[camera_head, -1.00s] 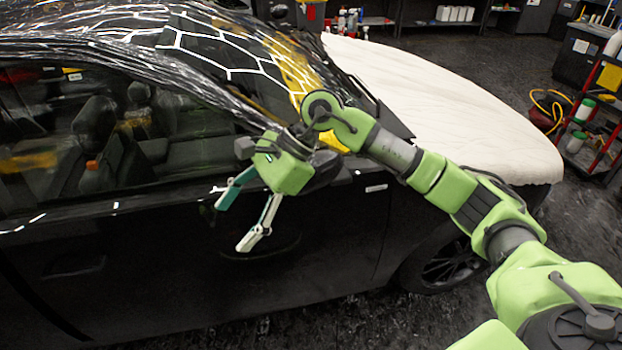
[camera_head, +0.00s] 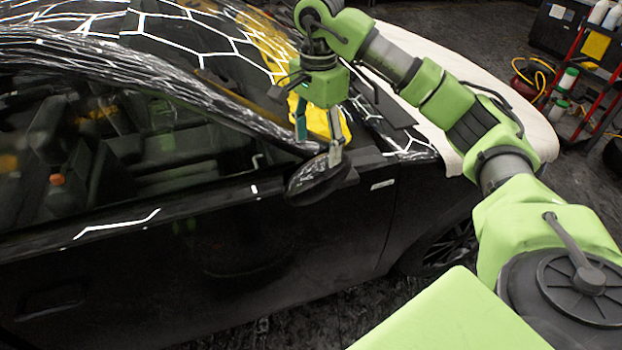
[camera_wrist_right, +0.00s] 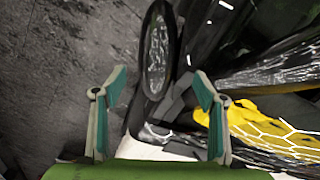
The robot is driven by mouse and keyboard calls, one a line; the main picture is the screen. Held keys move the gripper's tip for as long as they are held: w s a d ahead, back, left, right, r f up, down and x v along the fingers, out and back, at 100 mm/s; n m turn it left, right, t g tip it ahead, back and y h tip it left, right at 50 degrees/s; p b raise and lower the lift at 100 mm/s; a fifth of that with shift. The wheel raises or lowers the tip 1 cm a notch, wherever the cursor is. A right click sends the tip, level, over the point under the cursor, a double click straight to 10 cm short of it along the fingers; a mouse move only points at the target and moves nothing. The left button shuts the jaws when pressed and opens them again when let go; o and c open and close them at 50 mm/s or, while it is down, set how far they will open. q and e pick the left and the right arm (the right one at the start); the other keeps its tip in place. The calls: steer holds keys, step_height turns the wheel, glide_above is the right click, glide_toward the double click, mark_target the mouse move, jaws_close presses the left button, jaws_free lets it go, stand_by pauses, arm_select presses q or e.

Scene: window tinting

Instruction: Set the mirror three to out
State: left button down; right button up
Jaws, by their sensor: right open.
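The black side mirror (camera_head: 318,180) sticks out from the front of the black car's door, below the windscreen corner. In the right wrist view the mirror (camera_wrist_right: 158,50) appears above the gap between my fingers, with its oval glass visible. My right gripper (camera_head: 318,145) is open and points down just above the mirror; one fingertip overlaps the mirror's top edge in the head view, and I cannot tell if it touches. In the right wrist view the open, empty fingers (camera_wrist_right: 160,85) spread apart. My left gripper is not in view.
The black car door (camera_head: 200,270) and side window fill the left. A yellow cloth (camera_head: 318,115) lies behind my right gripper near the windscreen. A white cover (camera_head: 430,65) lies over the hood. A red cart (camera_head: 580,80) with bottles stands at the far right.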

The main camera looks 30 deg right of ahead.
mark_target(320, 162)
steer(key=shift+s+f, duration=0.3)
steer(key=shift+f, duration=0.25)
steer(key=shift+s+f, duration=0.3)
steer(key=shift+f, duration=0.25)
step_height(320, 162, down, 4)
steer(key=shift+r+p, duration=0.25)
steer(key=shift+p, duration=0.5)
steer(key=f+p, duration=0.1)
steer(key=f, duration=0.4)
steer(key=shift+w+f+p, duration=0.2)
steer(key=shift+f+p, duration=0.15)
steer(key=shift+p, duration=0.05)
steer(key=shift+f, duration=0.75)
steer(key=c, duration=1.5)
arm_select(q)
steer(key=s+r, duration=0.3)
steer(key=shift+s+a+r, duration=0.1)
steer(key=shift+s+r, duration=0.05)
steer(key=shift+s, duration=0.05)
arm_select(e)
steer(key=shift+c, duration=0.3)
